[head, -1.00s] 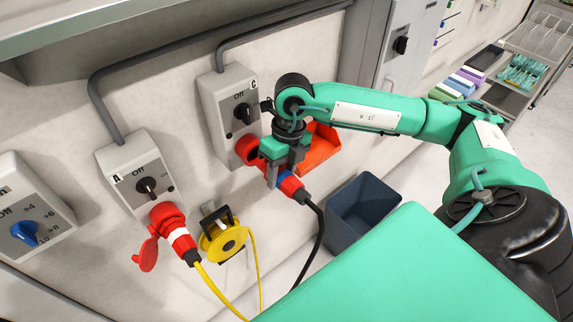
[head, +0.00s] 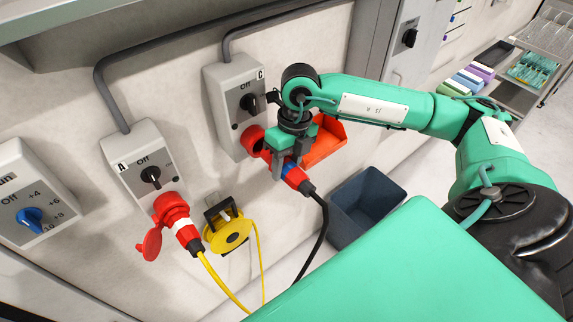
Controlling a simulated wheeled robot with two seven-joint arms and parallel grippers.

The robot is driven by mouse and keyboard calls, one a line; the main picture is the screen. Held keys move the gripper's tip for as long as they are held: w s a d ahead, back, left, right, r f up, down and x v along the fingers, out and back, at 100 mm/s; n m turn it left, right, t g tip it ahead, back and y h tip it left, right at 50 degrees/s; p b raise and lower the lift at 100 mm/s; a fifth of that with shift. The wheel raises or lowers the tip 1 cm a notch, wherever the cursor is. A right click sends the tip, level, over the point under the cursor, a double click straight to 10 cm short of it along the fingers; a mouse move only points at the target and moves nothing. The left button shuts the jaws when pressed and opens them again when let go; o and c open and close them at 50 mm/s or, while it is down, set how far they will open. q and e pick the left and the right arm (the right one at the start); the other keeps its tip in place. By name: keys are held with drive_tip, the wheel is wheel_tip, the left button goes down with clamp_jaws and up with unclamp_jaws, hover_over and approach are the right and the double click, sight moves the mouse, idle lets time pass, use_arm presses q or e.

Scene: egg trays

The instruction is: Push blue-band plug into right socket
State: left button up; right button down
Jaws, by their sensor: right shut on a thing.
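The blue-band plug (head: 297,177) is red with a blue band and a black cable running down from its back end. My right gripper (head: 278,168) is shut on it, in front of the right socket. The right socket (head: 251,138) is red and sits at the bottom of the grey box marked C (head: 228,88). My gripper hides the plug's front end and part of the socket, so I cannot tell how far the plug is in. My left gripper is not in view.
At the left, a white-band plug (head: 186,234) with a yellow cable sits in the red socket of box A (head: 128,150). A yellow reel (head: 228,234) hangs between the boxes. A red-orange bin (head: 328,142) is behind my gripper, and a dark bin (head: 368,205) stands lower right.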

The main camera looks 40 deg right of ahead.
drive_tip(key=shift+b, duration=0.35)
idle(0.7)
drive_tip(key=shift+w+a, duration=0.1)
drive_tip(key=shift+w, duration=1.1)
idle(0.4)
drive_tip(key=shift+w+r, duration=0.1)
drive_tip(key=shift+r, duration=0.05)
idle(0.5)
drive_tip(key=shift+b, duration=0.55)
